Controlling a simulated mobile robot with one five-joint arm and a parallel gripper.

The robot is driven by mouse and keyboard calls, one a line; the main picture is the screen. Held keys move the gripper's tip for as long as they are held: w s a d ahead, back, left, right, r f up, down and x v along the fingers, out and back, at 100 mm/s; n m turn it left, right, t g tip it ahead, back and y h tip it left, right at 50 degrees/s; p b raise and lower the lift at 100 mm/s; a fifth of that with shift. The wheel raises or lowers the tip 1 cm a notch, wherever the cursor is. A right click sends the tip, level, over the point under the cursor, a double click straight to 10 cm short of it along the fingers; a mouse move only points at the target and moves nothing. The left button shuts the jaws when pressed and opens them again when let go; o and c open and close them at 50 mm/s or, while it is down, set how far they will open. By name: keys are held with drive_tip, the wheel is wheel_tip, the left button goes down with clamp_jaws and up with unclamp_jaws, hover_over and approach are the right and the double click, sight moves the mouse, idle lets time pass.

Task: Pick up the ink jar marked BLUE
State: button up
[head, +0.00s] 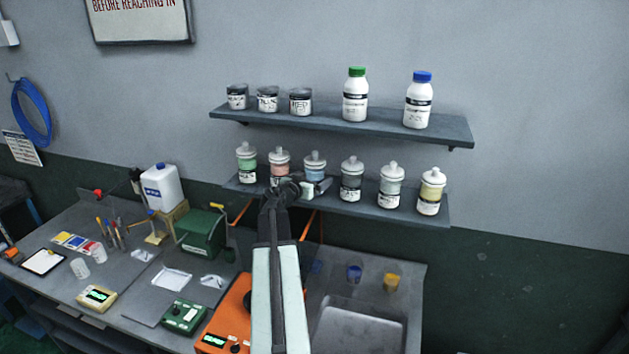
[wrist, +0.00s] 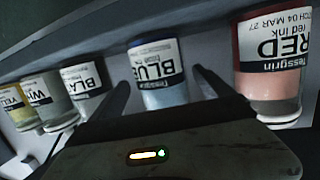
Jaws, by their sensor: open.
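The ink jar marked BLUE (head: 315,165) stands upright on the lower wall shelf, with pale blue contents and a white lid. In the head view my gripper (head: 306,188) is in front of it and hides its lower part. In the wrist view, which is turned upside down, the BLUE label on the jar (wrist: 158,72) faces the camera. My gripper (wrist: 164,88) is open, with one finger to each side of this jar. I cannot tell whether the fingers touch it.
The RED jar (wrist: 272,75) stands beside one finger and the BLACK jar (wrist: 88,82) beside the other. Green, white and yellow (head: 431,190) jars share the lower shelf (head: 340,201). The upper shelf (head: 385,122) with bottles and small jars hangs above.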

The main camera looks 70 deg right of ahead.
sight(318, 163)
drive_tip(key=x, duration=0.3)
drive_tip(key=b+x, duration=0.1)
drive_tip(key=x, duration=0.1)
drive_tip(key=shift+w+d, duration=0.1)
drive_tip(key=shift+w, duration=0.2)
drive_tip(key=shift+r, duration=0.1)
drive_tip(key=shift+c, duration=1.3)
drive_tip(key=c, duration=1.7)
drive_tip(key=shift+r+p, duration=0.5)
drive_tip(key=shift+p, duration=0.1)
wheel_tip(318, 163, up, 3)
drive_tip(key=p, duration=0.3)
drive_tip(key=shift+r, duration=0.15)
drive_tip(key=a+f+v, duration=0.1)
drive_tip(key=f+v, duration=0.2)
drive_tip(key=v, duration=1.3)
drive_tip(key=shift+s+r+p, duration=0.2)
drive_tip(key=shift+s+p, duration=0.25)
